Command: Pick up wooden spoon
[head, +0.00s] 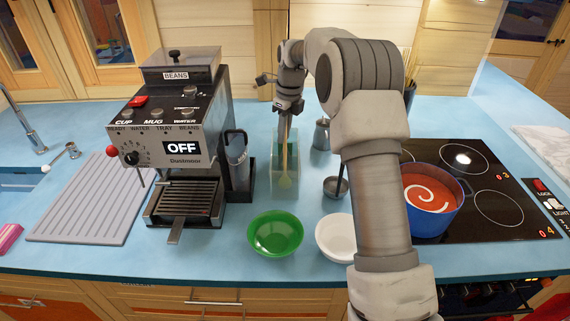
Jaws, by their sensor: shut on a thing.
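The wooden spoon (285,168) hangs roughly upright, bowl end down, in the middle of the head view. My gripper (285,132) is above it, shut on its upper end. The fingers are small and dark here, so the exact grip is hard to see. The spoon's lower part shows in front of or inside a greenish see-through container (280,189) on the blue counter; I cannot tell which.
A coffee machine (190,130) stands to the left. A green bowl (275,234) and a white bowl (335,240) are in front, with a small metal ladle cup (335,187) behind. A blue pot of red soup (430,190) sits on the black stove at right.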

